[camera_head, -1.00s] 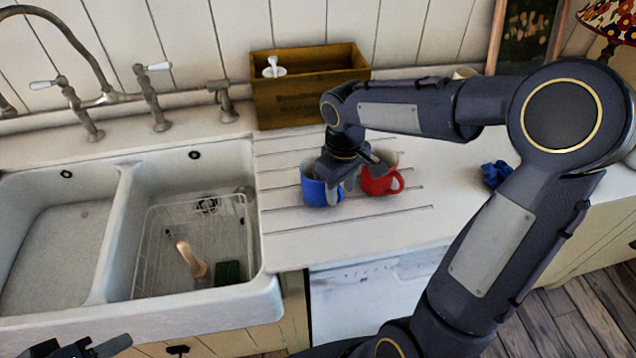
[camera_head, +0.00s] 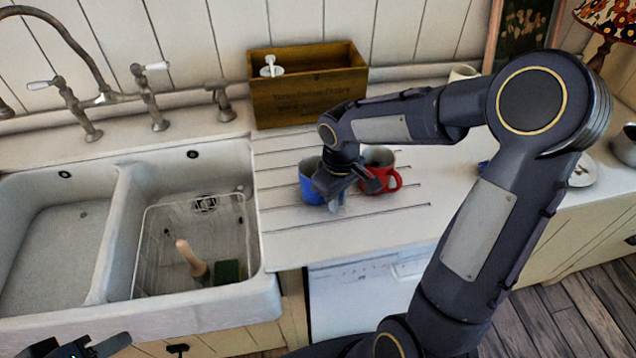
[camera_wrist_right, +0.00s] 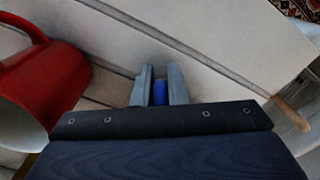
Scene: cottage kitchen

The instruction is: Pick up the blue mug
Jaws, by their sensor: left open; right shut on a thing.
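The blue mug (camera_head: 309,184) stands on the grooved white drainboard to the right of the sink. My right gripper (camera_head: 334,202) is at the mug's right front side, shut on it. In the right wrist view a small blue piece of the mug (camera_wrist_right: 159,93) shows between the two fingers (camera_wrist_right: 160,88) of this gripper. The rest of the mug is hidden there. My left gripper (camera_head: 82,348) is open and empty at the bottom left of the head view, far from the mug.
A red mug (camera_head: 378,172) stands close to the right of the blue mug, and shows at the left in the right wrist view (camera_wrist_right: 40,80). A wooden box (camera_head: 310,95) stands behind. A white double sink (camera_head: 222,308) with a wire rack (camera_head: 150,250) is at left.

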